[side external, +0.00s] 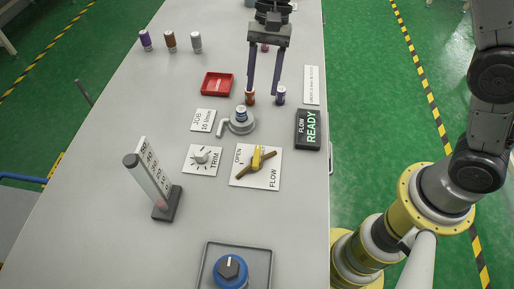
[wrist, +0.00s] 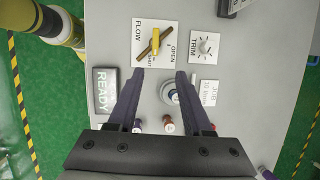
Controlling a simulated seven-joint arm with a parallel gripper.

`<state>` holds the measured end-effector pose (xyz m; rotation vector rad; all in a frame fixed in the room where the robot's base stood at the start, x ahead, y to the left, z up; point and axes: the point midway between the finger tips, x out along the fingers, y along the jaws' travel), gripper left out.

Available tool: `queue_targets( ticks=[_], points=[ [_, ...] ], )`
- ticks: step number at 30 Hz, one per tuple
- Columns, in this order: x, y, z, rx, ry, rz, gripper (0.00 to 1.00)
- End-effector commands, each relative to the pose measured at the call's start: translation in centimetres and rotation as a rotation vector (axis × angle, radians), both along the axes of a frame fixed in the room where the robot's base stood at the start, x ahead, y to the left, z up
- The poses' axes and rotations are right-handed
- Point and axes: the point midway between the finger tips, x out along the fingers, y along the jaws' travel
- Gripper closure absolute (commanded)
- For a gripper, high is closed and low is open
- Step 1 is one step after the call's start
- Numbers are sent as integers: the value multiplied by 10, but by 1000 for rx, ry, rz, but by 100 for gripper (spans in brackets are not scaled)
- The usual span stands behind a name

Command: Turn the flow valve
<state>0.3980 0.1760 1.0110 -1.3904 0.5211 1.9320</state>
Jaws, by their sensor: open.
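The flow valve (side external: 257,158) has a yellow handle and a brown bar lying diagonally across a white plate (side external: 272,180) marked FLOW and OPEN. In the wrist view the valve (wrist: 155,41) is ahead of the fingertips, and SHUT can also be read on its plate. My gripper (side external: 263,94) is open and empty, pointing down over the far part of the table, well beyond the valve. In the wrist view my gripper (wrist: 160,74) has its fingers spread with a gap between them. Nothing touches the valve.
A grey round fixture with a blue-and-white vial (side external: 241,114) stands between gripper and valve. Beside it are a READY display (side external: 308,130), a TRIM dial (side external: 203,160), a red tray (side external: 217,84) and small vials.

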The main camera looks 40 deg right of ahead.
Motion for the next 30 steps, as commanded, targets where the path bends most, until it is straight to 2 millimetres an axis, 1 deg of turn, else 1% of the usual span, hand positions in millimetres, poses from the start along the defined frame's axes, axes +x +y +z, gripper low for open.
queue_targets(
  ticks=[1, 3, 6, 11, 14, 24, 30],
  points=[
    [0, 5, -14, -7, 28, 10, 50],
    [-2, 9, -28, -15, 58, 21, 50],
    [-5, 12, -38, -21, 80, 31, 50],
    [-10, 16, -50, -22, 82, 37, 50],
    [-15, 21, -64, -22, 83, 37, 50],
    [-33, 38, -126, -23, 83, 36, 50],
    [-41, 46, -152, -23, 82, 35, 50]
  ],
)
